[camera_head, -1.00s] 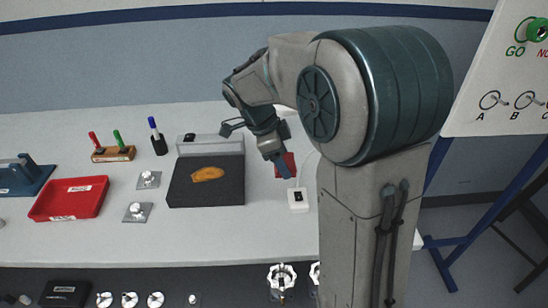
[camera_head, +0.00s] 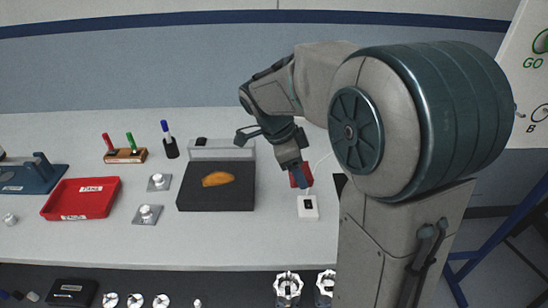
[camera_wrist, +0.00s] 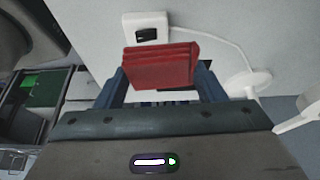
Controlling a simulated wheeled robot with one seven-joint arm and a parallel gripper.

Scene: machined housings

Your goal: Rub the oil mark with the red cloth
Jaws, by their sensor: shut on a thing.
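The oil mark (camera_head: 218,179) is an orange-brown smear on top of a dark slab (camera_head: 215,201) in the head view. The red cloth (camera_wrist: 161,68) is folded and held between the fingers of my gripper (camera_wrist: 160,90) in the wrist view. In the head view the cloth (camera_head: 300,176) shows partly behind my gripper (camera_head: 302,178), to the right of the slab. The cloth is apart from the oil mark. The oil mark is not seen in the wrist view.
A white switch box (camera_head: 308,207) with a cable stands just in front of the gripper; it also shows in the wrist view (camera_wrist: 146,27). Two knob plates (camera_head: 147,215), a red tray (camera_head: 80,199), a pen holder (camera_head: 126,156) and a blue pen (camera_head: 167,137) in a cup are left of the slab.

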